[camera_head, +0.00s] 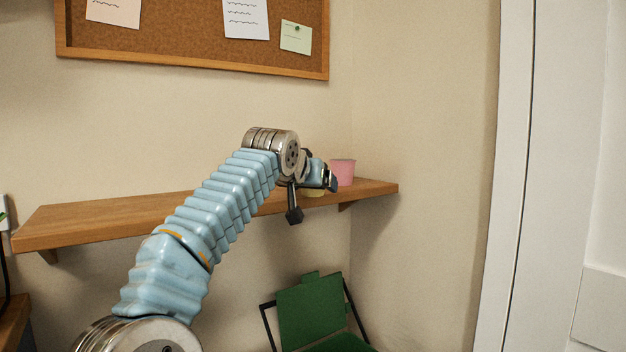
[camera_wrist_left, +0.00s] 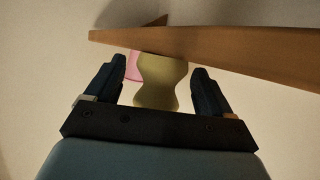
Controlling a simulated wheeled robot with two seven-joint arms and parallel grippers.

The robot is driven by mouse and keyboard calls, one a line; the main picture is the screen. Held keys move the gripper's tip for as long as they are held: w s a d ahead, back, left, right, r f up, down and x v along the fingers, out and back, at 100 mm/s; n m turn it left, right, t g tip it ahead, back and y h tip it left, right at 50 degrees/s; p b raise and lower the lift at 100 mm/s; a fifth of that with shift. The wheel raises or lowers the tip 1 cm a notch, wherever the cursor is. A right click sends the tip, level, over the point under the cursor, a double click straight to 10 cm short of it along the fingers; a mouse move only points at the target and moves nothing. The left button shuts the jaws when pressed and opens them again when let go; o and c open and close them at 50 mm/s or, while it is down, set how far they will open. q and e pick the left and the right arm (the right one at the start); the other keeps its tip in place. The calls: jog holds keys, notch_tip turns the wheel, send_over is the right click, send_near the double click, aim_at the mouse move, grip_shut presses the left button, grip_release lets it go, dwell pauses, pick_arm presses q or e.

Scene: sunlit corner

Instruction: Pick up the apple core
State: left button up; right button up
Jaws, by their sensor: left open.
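The apple core (camera_wrist_left: 161,82) is a yellowish, waisted piece in the left wrist view. It shows between the two dark fingers of my left gripper (camera_wrist_left: 159,70), with a gap on each side. In the head view only a small yellowish part of it (camera_head: 313,193) shows at the shelf's front edge, mostly hidden by my gripper. My left gripper (camera_head: 313,198) is open there, its fingers on either side of the core. I cannot tell how deep the core sits between them. My right gripper is in neither view.
A pink cup (camera_head: 343,172) stands on the wooden wall shelf (camera_head: 110,217), close behind the gripper; it also shows beside the left finger in the wrist view (camera_wrist_left: 133,68). A green chair (camera_head: 311,312) stands below. A cork board (camera_head: 180,40) hangs above. The shelf's left part is clear.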

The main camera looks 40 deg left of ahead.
pick_arm(q)
jog(key=shift+w, duration=0.1)
jog(key=c, duration=1)
jog(key=shift+r, duration=0.1)
jog(key=shift+c, duration=0.2)
